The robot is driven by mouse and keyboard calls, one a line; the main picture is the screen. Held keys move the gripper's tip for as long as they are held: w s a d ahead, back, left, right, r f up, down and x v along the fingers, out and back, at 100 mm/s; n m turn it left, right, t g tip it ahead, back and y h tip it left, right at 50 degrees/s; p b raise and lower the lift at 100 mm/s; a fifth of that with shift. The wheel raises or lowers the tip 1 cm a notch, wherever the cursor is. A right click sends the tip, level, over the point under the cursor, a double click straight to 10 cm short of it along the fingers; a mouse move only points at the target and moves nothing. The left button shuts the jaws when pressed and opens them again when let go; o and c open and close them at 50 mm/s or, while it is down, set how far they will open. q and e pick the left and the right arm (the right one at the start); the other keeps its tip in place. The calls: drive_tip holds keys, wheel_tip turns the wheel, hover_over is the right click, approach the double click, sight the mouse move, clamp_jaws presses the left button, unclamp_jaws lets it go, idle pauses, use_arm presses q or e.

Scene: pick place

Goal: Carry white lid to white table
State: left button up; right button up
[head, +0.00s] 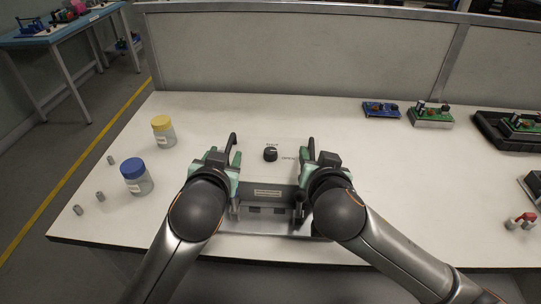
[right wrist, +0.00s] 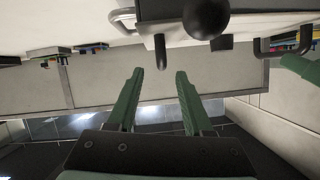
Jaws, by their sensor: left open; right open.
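A white lid or top panel (head: 270,176) with a black knob (head: 270,154) is in the middle of the head view, above a grey box front (head: 268,196) on the white table (head: 220,115). My left gripper (head: 226,158) is at its left side and my right gripper (head: 308,160) at its right side, close to dark upright handles. Both are open. In the right wrist view the knob (right wrist: 206,18) is at the top and a dark handle post (right wrist: 160,52) shows between the open fingers. Contact with the handles cannot be told; my arms hide the lid's side edges.
A yellow-capped jar (head: 163,131) and a blue-capped jar (head: 137,177) stand at left, near small grey pieces (head: 78,210). Circuit boards (head: 430,116) are at back right, red-handled parts (head: 522,221) at right. A grey partition (head: 300,50) closes the back.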

sight(227, 149)
use_arm(q)
drive_tip(key=shift+x, duration=3.05)
use_arm(e)
drive_tip(key=shift+x, duration=3.05)
use_arm(q)
drive_tip(key=shift+c, duration=0.2)
use_arm(e)
drive_tip(key=shift+c, duration=0.2)
use_arm(q)
clamp_jaws()
use_arm(e)
clamp_jaws()
